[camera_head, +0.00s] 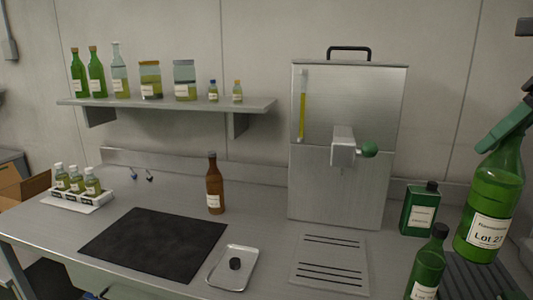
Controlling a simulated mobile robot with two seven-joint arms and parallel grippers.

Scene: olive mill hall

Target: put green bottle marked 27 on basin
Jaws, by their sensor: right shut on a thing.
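The green bottle marked "Lot 27" (489,232) is at the right edge, nearly upright and leaning slightly. My right gripper (503,138), entering from the upper right, is shut on its neck and hides its top. The bottle's base shows over a dark ribbed surface (462,285) at the lower right. I cannot tell whether it touches that surface or hangs above it. That ribbed surface may be part of the basin; no basin is clearly seen. My left gripper is not in view.
A dark green bottle (428,265) and a square green tin (419,210) stand close left of the held bottle. A steel dispenser (340,190), brown bottle (214,190), small tray (214,277) and black mat (150,245) occupy the counter. A shelf (180,104) holds bottles and jars.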

